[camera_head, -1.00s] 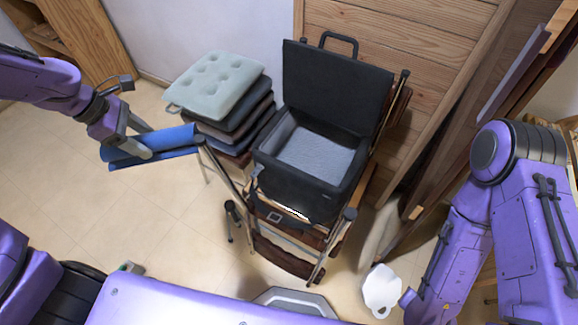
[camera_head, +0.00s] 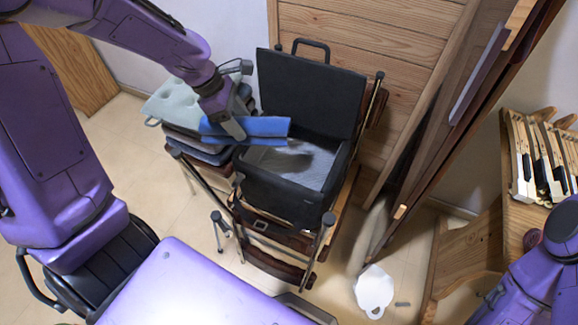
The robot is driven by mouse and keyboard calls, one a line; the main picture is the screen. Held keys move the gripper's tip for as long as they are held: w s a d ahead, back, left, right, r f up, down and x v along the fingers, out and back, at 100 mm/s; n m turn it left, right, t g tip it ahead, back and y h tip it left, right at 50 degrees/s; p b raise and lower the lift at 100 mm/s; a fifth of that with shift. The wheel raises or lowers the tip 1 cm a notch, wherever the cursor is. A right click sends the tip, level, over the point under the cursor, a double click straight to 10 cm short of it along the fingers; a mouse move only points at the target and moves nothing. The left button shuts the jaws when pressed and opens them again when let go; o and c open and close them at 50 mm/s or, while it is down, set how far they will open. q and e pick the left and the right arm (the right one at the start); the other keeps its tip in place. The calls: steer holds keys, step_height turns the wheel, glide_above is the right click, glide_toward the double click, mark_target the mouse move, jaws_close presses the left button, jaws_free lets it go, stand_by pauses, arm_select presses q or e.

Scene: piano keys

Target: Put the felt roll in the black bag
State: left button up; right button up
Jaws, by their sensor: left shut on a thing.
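The felt roll (camera_head: 266,127) is blue. My left gripper (camera_head: 235,131) is shut on it near its left part and holds it level. In the picture the roll's right end overlaps the rear left part of the open black bag (camera_head: 285,198). The bag stands upright on a folded chair-like stand, its lid (camera_head: 312,95) raised at the back. Its grey inside (camera_head: 310,165) shows, with a dark shadow on it. I cannot tell the exact height of the roll above the rim. My right arm shows at the lower right, but its gripper is out of view.
Stacked cushions (camera_head: 170,105) stand left of the bag. A wooden panel wall (camera_head: 400,50) is behind it. A white flat piece (camera_head: 374,291) lies on the floor at front right. Piano keys (camera_head: 545,160) rest on a wooden bench at the right.

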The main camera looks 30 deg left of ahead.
mark_target(281, 119)
arm_select(q)
steer(key=w+d, duration=0.1)
steer(key=d, duration=0.2)
steer(key=w+d, duration=0.2)
steer(key=d, duration=0.1)
steer(key=w+d, duration=0.1)
steer(key=d, duration=0.2)
steer(key=shift+w+d, duration=0.15)
steer(key=shift+w, duration=0.15)
steer(key=f, duration=0.4)
steer(key=f+b, duration=0.1)
steer(key=f, duration=0.4)
steer(key=f+b, duration=0.1)
steer(key=f, duration=0.3)
steer(key=shift+w+d+f, duration=0.15)
steer(key=shift+d+f, duration=0.1)
steer(key=shift+f, duration=0.05)
step_height(281, 119, down, 5)
steer(key=shift+r+b, duration=0.2)
steer(key=shift+b, duration=0.3)
steer(key=o, duration=1.1)
steer(key=shift+f, duration=0.1)
steer(key=shift+o, duration=0.2)
